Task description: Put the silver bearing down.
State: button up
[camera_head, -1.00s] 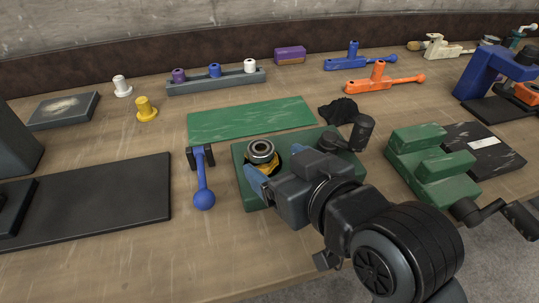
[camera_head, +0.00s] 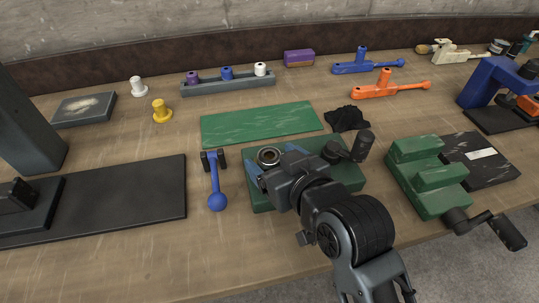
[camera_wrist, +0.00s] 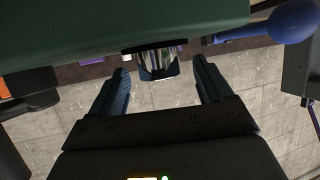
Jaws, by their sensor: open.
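The silver bearing (camera_head: 268,156) is a short ring with a dark centre. It is at the left part of the green fixture block (camera_head: 258,196), on or just above it; contact is not clear. It also shows in the wrist view (camera_wrist: 150,62), against the green block's edge (camera_wrist: 90,35). My gripper (camera_head: 270,163) is open around the bearing. In the wrist view my gripper's two blue fingers (camera_wrist: 163,77) stand apart, with the bearing between their tips and a gap on each side. The gripper hides the middle of the block.
A blue ball-ended lever (camera_head: 215,185) stands just left of the block. A green mat (camera_head: 262,123) lies behind it, with a black cloth (camera_head: 347,118) beside. A green vise (camera_head: 427,175) is at the right. A black mat (camera_head: 115,200) lies left.

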jog(key=shift+x, duration=1.25)
jog(key=shift+c, duration=0.4)
